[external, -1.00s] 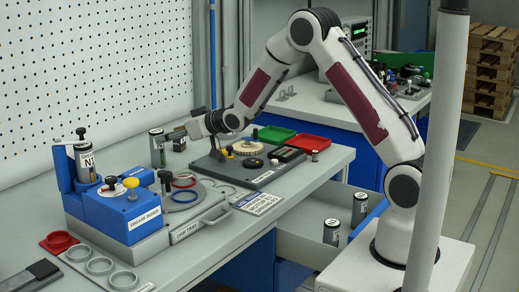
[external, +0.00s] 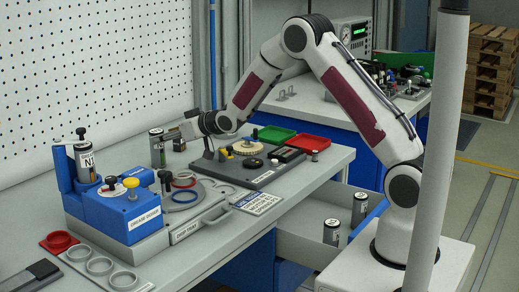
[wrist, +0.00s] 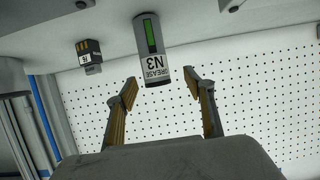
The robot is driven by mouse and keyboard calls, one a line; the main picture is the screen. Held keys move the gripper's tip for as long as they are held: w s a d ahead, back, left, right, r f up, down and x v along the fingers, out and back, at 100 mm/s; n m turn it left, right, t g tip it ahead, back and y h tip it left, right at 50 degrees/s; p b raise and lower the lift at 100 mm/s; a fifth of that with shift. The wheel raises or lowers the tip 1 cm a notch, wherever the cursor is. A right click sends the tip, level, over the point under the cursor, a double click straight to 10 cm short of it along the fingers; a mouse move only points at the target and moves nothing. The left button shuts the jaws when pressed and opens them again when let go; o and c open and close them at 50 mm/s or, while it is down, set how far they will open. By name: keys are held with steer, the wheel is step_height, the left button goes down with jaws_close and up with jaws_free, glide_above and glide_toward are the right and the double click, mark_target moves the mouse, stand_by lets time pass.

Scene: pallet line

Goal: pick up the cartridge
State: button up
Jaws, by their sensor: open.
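A grey cylindrical cartridge (wrist: 152,58) with a green strip and a white label reading "GREASE N3" shows ahead of my gripper (wrist: 160,80) in the wrist view. My gripper is open, and the cartridge's near end appears between its two fingertips, with gaps on both sides. In the external view the cartridge (external: 157,150) stands upright at the back of the bench by the perforated wall. My gripper (external: 176,134) is just right of it there, near its upper part; I cannot tell whether they touch.
A blue grease dosing machine (external: 130,212) holding another cartridge (external: 86,163) stands front left. A small dark block (wrist: 89,52) is beside the cartridge. A black fixture plate (external: 262,172) and green (external: 272,136) and red (external: 310,145) trays lie to the right. The open drawer holds cartridges (external: 331,232).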

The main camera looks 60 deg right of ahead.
mark_target(161, 132)
steer(key=shift+w+d+f, duration=0.15)
steer(key=shift+w, duration=0.65)
steer(key=shift+w+d+f, duration=0.1)
steer(key=shift+w+d, duration=0.05)
steer(key=shift+w, duration=0.65)
steer(key=shift+x, duration=1.05)
steer(key=c, duration=1.4)
